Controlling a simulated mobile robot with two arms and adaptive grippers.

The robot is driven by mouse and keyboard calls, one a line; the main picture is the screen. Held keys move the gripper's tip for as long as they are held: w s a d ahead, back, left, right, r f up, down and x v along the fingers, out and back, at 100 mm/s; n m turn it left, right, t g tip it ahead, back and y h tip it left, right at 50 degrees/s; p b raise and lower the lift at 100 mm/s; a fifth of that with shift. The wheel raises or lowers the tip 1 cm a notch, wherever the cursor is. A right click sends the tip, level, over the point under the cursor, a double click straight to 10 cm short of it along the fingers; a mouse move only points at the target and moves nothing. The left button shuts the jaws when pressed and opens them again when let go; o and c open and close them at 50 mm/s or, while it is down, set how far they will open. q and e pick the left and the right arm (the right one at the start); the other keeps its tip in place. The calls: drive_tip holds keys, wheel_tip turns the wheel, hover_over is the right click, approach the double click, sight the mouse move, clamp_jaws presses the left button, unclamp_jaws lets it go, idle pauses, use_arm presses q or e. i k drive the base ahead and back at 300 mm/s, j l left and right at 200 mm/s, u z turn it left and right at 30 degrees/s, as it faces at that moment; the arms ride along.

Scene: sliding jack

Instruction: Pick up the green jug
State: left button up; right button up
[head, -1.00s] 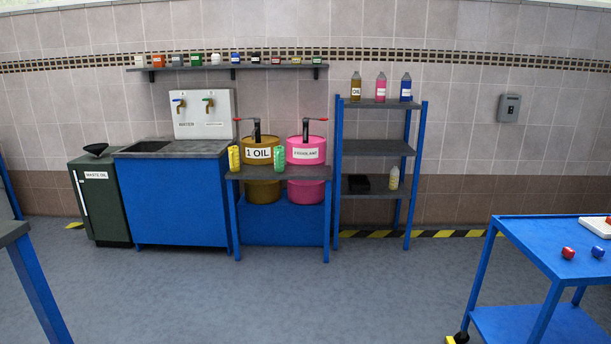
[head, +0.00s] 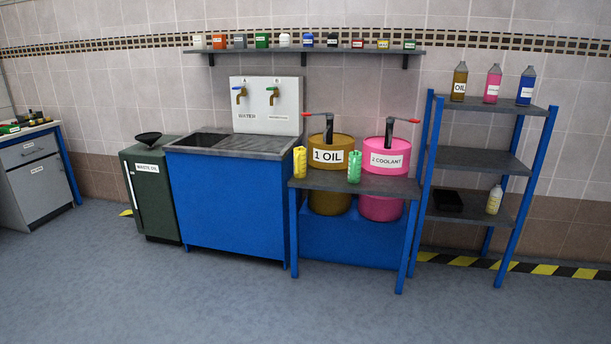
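The green jug (head: 355,167) stands upright on the grey top of the low blue stand (head: 320,183), near its front edge. It is in front of the gap between the brown oil drum (head: 331,152) and the pink coolant drum (head: 388,158). A similar yellow jug (head: 300,162) stands to its left at the stand's left end. Neither of my grippers shows in the head view, and nothing holds the green jug.
A blue sink cabinet (head: 225,210) and a dark green waste oil bin (head: 152,195) stand left of the stand. A blue shelf rack (head: 478,157) with bottles stands right. The grey floor (head: 200,300) in front is clear.

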sight(355, 158)
drive_tip(key=i, duration=1.85)
drive_tip(key=j+u, duration=0.05)
drive_tip(key=j, duration=0.05)
